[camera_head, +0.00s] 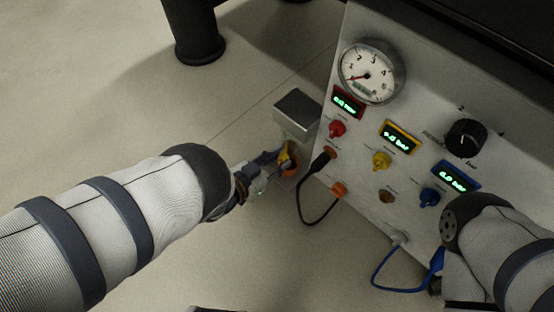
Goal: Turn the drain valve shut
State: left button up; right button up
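My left gripper (273,162) reaches in from the left, its tip at a small yellow and orange fitting (288,157) beside the instrument panel's left edge. This fitting looks like the drain valve, with a yellow handle and an orange-red part around it. The fingers overlap the handle in the picture. I cannot tell whether they touch it or are shut on it. The handle's exact angle is too small to read. My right arm comes in at the lower right, in front of the panel. Its gripper is mostly hidden behind the arm, near a blue plug (437,260).
The panel (360,205) carries a round gauge (371,71), a black dial (466,138), several lit displays and coloured knobs. A grey metal box (296,113) sits just above the fitting. A black cable (335,196) and a blue cable (384,272) hang in front. Open floor lies left.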

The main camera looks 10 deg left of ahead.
pick_arm(q)
grip_shut()
jog(key=shift+w+a+f+n+g+h+b, duration=0.15)
jog(key=shift+n+g+h+b, duration=0.2)
jog(key=shift+n+h+b, duration=0.6)
jog(key=shift+a+n+g+h+b, duration=0.1)
jog(key=shift+n+g+h+b, duration=0.35)
jog(key=shift+n, duration=0.9)
jog(key=o, duration=0.6)
grip_release()
jog(key=shift+o, duration=0.2)
